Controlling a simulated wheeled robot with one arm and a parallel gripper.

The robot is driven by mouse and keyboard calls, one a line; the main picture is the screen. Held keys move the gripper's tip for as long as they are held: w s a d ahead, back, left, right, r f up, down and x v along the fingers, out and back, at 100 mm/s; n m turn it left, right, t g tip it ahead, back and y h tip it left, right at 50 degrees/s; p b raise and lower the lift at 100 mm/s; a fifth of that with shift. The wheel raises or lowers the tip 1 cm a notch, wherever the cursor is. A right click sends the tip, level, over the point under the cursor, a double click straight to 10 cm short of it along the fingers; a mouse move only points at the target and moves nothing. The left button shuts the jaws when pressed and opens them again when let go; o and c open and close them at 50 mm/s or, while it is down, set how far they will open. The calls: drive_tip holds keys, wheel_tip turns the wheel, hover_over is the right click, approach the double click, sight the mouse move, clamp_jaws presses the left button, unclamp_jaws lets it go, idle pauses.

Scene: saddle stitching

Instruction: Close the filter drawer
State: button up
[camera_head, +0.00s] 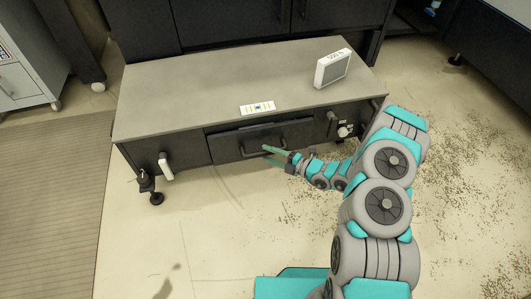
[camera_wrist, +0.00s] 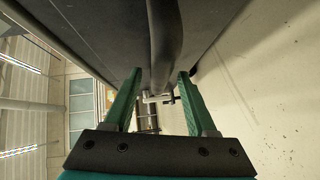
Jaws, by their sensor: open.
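The filter drawer (camera_head: 230,146) is the dark middle front of a low grey-topped cabinet. A dark slot shows along its upper edge, and it looks slightly pulled out, though how far is hard to tell. Its bar handle (camera_head: 248,153) runs across the front. My gripper (camera_head: 265,150) is at the handle, reaching in from the right. In the wrist view, the green fingers of my gripper (camera_wrist: 160,73) are apart, with the dark handle (camera_wrist: 165,40) running between or just beyond their tips. Contact cannot be told. The drawer's inside is hidden.
The cabinet top (camera_head: 190,85) carries a white box-like display (camera_head: 332,68) and a small label plate (camera_head: 257,108). A white lever (camera_head: 165,167) sticks out at front left, and knobs (camera_head: 345,130) at front right.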

drive_tip(key=shift+x, duration=0.85)
drive_tip(key=shift+c, duration=0.3)
clamp_jaws()
idle(0.5)
